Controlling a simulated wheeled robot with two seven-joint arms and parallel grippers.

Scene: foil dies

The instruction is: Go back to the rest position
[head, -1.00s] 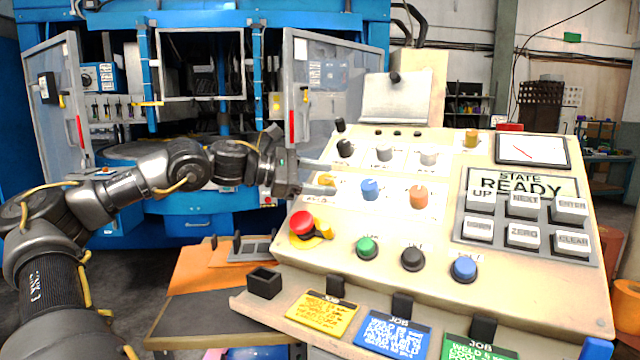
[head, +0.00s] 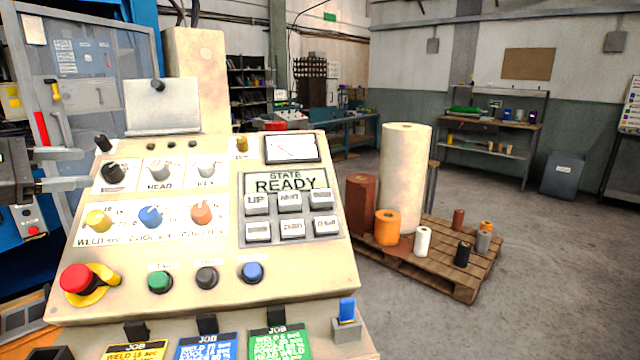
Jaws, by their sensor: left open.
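My left gripper (head: 72,168) shows at the left edge of the head view. Its two fingers are apart and empty, pointing right toward the upper left knobs of the control panel (head: 215,262). A black knob (head: 113,172) and a yellow knob (head: 97,221) are close to the fingertips; I cannot tell whether they touch. The panel's screen (head: 285,183) reads STATE READY. The rest of my left arm is outside the picture. My right gripper is not in view.
A red emergency button (head: 78,279) sits at the panel's lower left. Job cards, including a blue one (head: 206,347), hang along the front. A wooden pallet (head: 468,262) with several rolls stands to the right. Open grey floor (head: 560,240) lies beyond it.

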